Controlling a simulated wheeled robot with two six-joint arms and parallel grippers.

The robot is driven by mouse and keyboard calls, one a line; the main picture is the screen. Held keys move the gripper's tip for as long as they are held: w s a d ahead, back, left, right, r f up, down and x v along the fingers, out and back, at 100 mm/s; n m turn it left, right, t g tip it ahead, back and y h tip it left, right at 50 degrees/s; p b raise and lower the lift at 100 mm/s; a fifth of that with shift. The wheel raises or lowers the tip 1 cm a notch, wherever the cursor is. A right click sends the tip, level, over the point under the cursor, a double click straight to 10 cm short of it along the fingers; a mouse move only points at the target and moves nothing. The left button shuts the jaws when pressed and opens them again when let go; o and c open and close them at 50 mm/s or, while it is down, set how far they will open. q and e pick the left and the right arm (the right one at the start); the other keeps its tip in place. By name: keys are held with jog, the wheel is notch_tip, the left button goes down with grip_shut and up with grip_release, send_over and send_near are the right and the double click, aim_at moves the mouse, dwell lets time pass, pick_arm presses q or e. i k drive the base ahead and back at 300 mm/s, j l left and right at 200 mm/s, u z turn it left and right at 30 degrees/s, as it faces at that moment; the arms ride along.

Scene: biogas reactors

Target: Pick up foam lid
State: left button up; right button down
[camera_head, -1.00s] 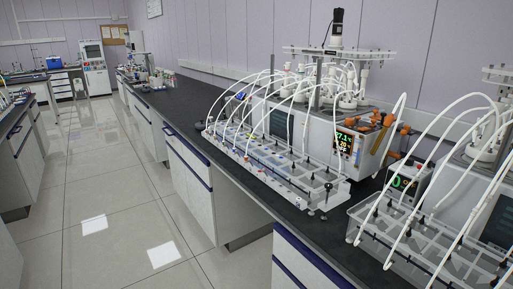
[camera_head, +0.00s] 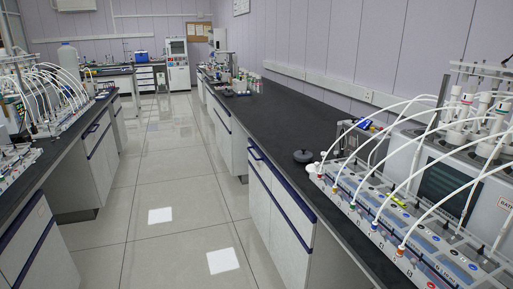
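I cannot make out a foam lid for certain. A small dark round piece (camera_head: 303,156) with a raised middle lies on the black bench top on the right, just left of the reactor's tube rack. It is too small to tell whether it is the lid. Neither of my grippers is in view.
The right bench (camera_head: 265,112) carries a reactor unit (camera_head: 440,180) and a tube rack (camera_head: 400,225) with white arching hoses. Small bottles (camera_head: 243,80) stand farther back. A left bench (camera_head: 62,150) holds similar equipment. The tiled aisle (camera_head: 165,180) between them is clear.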

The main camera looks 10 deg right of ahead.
aim_at(303, 156)
jog(key=i+j+z, duration=0.1)
jog(key=i+z, duration=0.2)
jog(key=i, duration=0.15)
jog(key=i+j+z, duration=0.2)
jog(key=i+z, duration=0.15)
jog(key=i+j+z, duration=0.3)
jog(key=i, duration=0.25)
